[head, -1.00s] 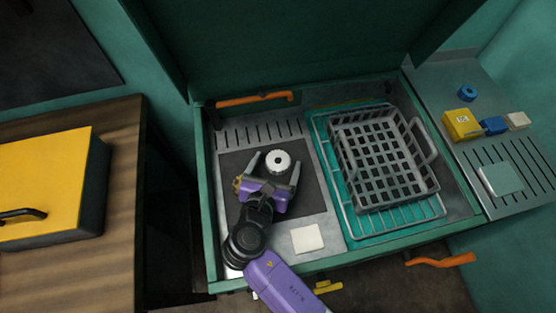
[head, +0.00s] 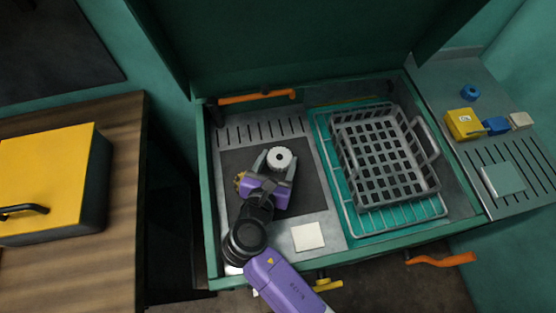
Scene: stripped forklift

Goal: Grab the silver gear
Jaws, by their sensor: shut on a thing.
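The silver gear (head: 279,157) is a pale, toothed disc with a hole in its middle. It is at the far part of the dark mat (head: 305,190) inside the green-walled bay. My gripper (head: 278,161), purple with grey fingers, reaches in from the front. Its fingers are closed on the gear, one on each side. Whether the gear touches the mat or is slightly above it cannot be told from this view.
A grey wire basket (head: 430,182) stands on a rack over a teal tray to the right. A white square (head: 308,237) lies in front of the mat. Yellow and blue blocks sit on the right ledge (head: 535,165). A yellow box (head: 45,180) is on the wooden table at left.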

